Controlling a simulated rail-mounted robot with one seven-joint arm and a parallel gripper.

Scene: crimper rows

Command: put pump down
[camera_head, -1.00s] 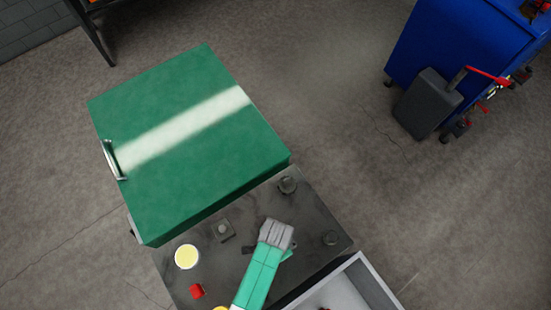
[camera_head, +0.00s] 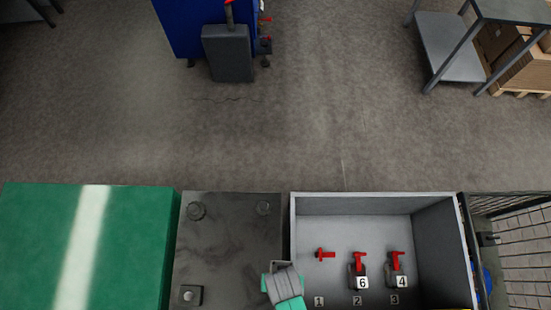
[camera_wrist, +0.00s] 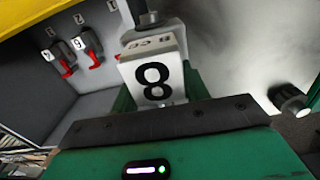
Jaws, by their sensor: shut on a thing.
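My gripper (camera_head: 283,285) is over the right edge of the dark worktop, beside the left wall of the grey bin. In the wrist view its green fingers are shut on the pump (camera_wrist: 158,82), a dark-topped piece with a white label reading 8. The head view does not show the held pump clearly; my gripper hides it. In the grey bin (camera_head: 430,215), pumps labelled 6 (camera_head: 361,271) and 4 (camera_head: 398,269), with red handles, stand at the spots marked 2 and 3. A small red piece (camera_head: 325,254) is at the spot marked 1.
A wire basket (camera_head: 510,240) stands right of the bin.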

